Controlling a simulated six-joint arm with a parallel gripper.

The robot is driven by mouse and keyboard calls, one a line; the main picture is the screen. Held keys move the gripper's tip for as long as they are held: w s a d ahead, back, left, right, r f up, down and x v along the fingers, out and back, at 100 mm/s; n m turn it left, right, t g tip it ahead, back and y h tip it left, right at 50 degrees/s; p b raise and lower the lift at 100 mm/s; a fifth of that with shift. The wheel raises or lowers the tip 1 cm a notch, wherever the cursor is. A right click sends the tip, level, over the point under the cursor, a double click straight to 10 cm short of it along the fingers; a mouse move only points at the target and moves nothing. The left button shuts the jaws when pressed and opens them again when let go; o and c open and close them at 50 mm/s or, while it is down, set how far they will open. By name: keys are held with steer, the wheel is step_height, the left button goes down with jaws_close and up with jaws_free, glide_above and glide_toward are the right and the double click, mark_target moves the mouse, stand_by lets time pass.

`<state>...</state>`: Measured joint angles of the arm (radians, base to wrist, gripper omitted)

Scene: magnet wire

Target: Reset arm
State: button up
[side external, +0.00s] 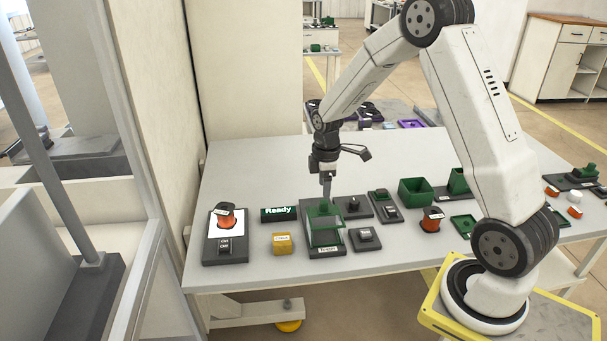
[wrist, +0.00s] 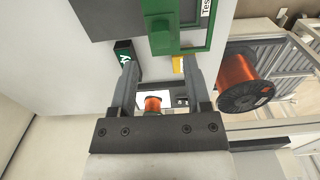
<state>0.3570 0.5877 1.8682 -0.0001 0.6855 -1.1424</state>
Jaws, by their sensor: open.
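My gripper (side external: 326,190) hangs above the green test fixture (side external: 323,238) near the middle of the table. In the wrist view its two fingers (wrist: 160,72) are apart with nothing held between them. The fixture's green frame (wrist: 200,30) shows at the top of that view. An orange wire spool (side external: 227,216) stands on a lit white pad at the table's left, and it shows small between the fingers (wrist: 152,104). A large orange spool with black flanges (wrist: 248,82) is right of the fingers; I cannot match it to one in the side view.
A dark "Ready" display (side external: 279,214) and a yellow block (side external: 282,243) lie left of the fixture. Right of it are dark button boxes (side external: 365,239), a green bin (side external: 415,191) and another orange spool (side external: 432,220). The back left tabletop is clear.

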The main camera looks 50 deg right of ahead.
steer(key=shift+r, duration=0.35)
steer(key=shift+s+a+r, duration=0.15)
steer(key=shift+a+r, duration=0.05)
steer(key=shift+a, duration=0.25)
steer(key=s+a+r+m+t, duration=0.2)
steer(key=s+a+r+m, duration=0.2)
steer(key=s+a+m, duration=0.5)
steer(key=s+a, duration=0.3)
steer(key=a, duration=0.2)
steer(key=shift+s+a+t, duration=0.2)
steer(key=shift+s+t, duration=0.1)
steer(key=shift+s, duration=0.05)
